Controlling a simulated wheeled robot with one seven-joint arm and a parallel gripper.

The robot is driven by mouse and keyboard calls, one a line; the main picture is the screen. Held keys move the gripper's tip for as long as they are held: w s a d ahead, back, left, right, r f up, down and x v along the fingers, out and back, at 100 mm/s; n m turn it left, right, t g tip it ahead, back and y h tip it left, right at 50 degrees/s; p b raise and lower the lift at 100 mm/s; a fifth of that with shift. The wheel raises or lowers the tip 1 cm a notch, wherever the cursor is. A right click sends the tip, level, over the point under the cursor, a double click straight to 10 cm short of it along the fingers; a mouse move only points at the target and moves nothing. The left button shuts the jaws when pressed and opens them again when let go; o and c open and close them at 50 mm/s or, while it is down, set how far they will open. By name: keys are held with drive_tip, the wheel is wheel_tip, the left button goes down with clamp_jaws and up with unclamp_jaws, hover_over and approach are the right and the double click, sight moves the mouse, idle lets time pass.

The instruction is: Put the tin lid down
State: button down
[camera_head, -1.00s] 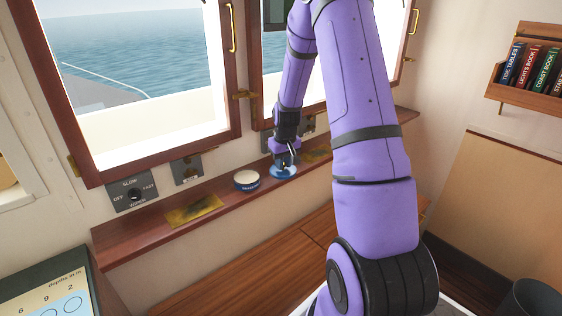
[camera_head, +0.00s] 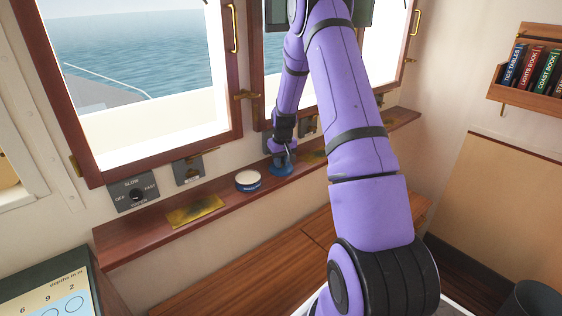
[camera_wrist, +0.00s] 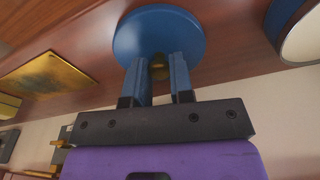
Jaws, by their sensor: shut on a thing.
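The tin lid (camera_head: 281,170) is a round blue disc at the wooden shelf, just right of the open tin. In the wrist view the lid (camera_wrist: 140,35) is a blue disc with a small brass-coloured knob between my fingers. My gripper (camera_wrist: 160,72) is shut on that knob; it shows small in the head view (camera_head: 283,157). The lid looks level with the shelf (camera_head: 130,240) and very close to it; I cannot tell whether it touches.
A brass plate (camera_head: 195,211) lies on the shelf left of the tin, and another brass piece (camera_head: 314,154) lies to the right, partly behind my arm. Switch panels (camera_head: 134,194) are on the wall behind. The shelf is narrow, with a wooden surface (camera_head: 250,265) below.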

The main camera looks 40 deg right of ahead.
drive_tip(key=shift+f, duration=0.15)
drive_tip(key=c, duration=1)
unclamp_jaws()
